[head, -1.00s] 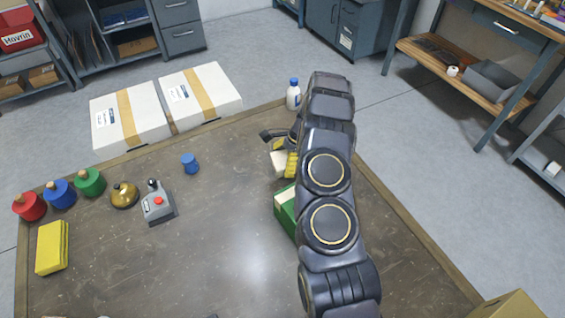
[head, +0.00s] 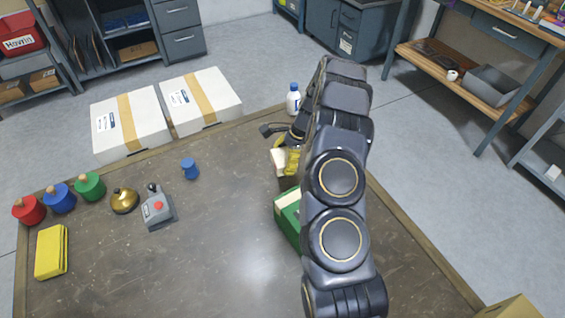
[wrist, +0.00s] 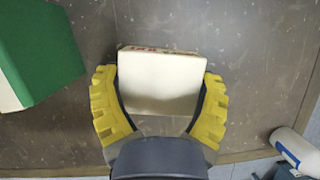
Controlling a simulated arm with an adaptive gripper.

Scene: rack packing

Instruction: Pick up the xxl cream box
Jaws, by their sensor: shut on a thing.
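The cream box (wrist: 160,82) is between the two yellow-padded fingers of my gripper (wrist: 160,105) in the wrist view. Red lettering shows along one edge of it. The fingers are shut on its two sides. In the head view the cream box (head: 278,161) shows partly beside my gripper (head: 288,160), and my arm hides the rest. The box appears to be a little above the table, but the exact height is hard to tell.
A green box (head: 288,215) stands close by, partly behind my arm. A white bottle with a blue cap (head: 293,100) stands near the far table edge. White taped cartons (head: 200,100) lie at the back. The table's middle (head: 220,250) is clear.

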